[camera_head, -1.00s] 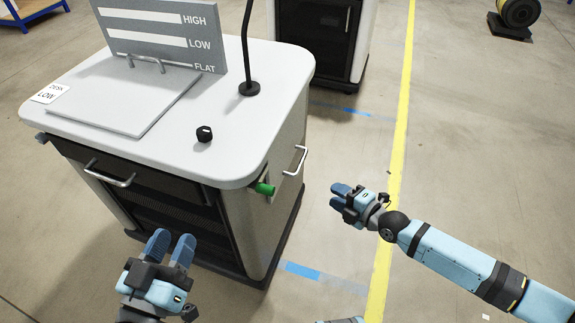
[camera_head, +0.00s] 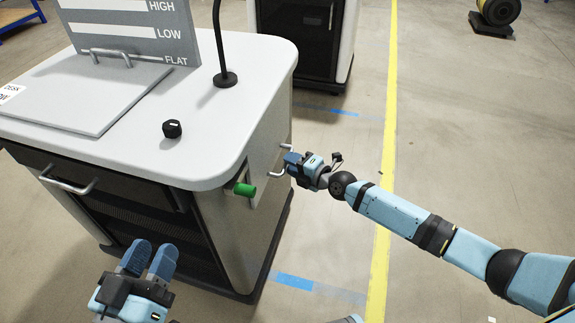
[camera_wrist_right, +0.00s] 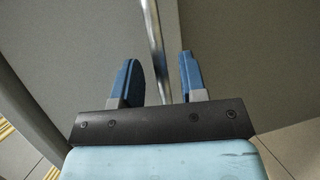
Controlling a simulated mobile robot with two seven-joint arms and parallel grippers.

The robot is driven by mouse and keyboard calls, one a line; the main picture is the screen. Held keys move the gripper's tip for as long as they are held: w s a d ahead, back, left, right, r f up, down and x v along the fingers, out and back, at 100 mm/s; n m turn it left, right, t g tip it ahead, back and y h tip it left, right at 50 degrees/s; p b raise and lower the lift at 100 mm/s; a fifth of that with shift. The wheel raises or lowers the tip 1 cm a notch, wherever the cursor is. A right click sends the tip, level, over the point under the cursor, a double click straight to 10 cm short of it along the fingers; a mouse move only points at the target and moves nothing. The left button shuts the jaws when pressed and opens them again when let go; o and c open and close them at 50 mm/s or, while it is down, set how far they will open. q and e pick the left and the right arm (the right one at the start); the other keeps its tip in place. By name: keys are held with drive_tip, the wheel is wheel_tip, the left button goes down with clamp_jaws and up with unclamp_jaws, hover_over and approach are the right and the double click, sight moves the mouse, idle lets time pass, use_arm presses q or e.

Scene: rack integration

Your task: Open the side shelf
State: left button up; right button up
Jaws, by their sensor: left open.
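The side shelf is a closed panel (camera_head: 264,176) on the right side of the white-topped cart. Its metal bar handle (camera_head: 276,174) stands out from the panel. My right gripper (camera_head: 290,163) is at this handle. In the right wrist view the handle (camera_wrist_right: 153,45) runs between the two blue fingers of my right gripper (camera_wrist_right: 160,82), with gaps on both sides, so the fingers are open around it. My left gripper (camera_head: 150,258) is open and empty in front of the cart, below its front drawer handle (camera_head: 68,182).
A green knob (camera_head: 244,189) sticks out near the cart's front right corner. The cart top (camera_head: 230,120) carries a black knob (camera_head: 172,129), a lamp stem (camera_head: 224,78) and a sign board.

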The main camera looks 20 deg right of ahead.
drive_tip(key=shift+x, duration=1.05)
clamp_jaws()
